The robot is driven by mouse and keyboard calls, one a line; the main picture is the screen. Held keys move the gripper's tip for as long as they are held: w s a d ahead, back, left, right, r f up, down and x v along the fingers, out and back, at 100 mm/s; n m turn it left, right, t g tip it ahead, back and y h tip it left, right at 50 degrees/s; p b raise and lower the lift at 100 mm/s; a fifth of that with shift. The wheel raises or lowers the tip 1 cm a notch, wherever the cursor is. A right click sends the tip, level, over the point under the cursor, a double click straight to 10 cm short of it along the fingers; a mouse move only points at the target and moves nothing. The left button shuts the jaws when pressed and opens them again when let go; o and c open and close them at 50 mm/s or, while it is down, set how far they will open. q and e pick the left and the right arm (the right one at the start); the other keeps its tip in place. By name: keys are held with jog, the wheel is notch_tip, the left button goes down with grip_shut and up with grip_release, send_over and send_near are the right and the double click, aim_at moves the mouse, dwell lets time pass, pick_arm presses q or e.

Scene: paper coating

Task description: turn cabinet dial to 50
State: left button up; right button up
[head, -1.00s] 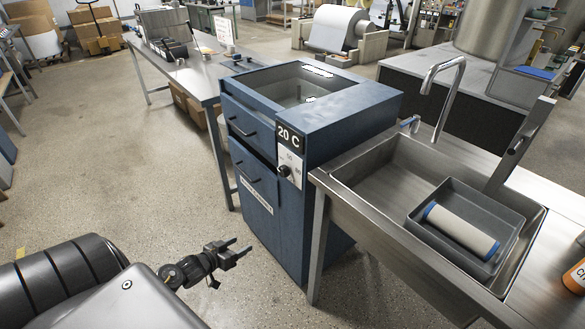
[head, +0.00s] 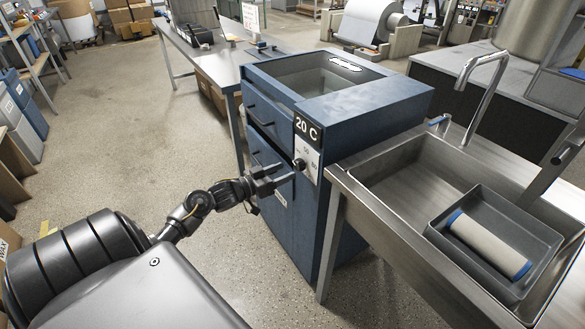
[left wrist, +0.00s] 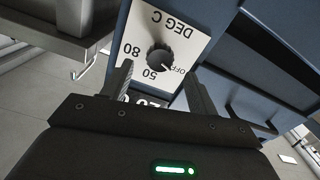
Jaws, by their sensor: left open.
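The blue cabinet (head: 345,125) stands in the middle of the head view with a "20 C" display (head: 307,128) on its front. Below the display is a white plate with a black dial (head: 300,164). In the left wrist view the dial (left wrist: 160,58) appears upside down, with marks OFF, 50 and 80; its pointer looks to be near OFF. My left gripper (head: 284,174) is open, in front of the plate. In the left wrist view its fingers (left wrist: 158,85) lie either side of the dial's lower part, apart from it. My right gripper is not in view.
A steel sink (head: 410,185) adjoins the cabinet on the right, holding a grey tray (head: 460,262) with a roller (head: 488,244). A steel table (head: 215,62) stands behind left. Cabinet drawer handles (head: 258,122) protrude left of the dial. Floor at the left is clear.

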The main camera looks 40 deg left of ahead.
aim_at(296, 166)
pick_arm(q)
jog(key=shift+x, duration=2.15)
jog(key=c, duration=1)
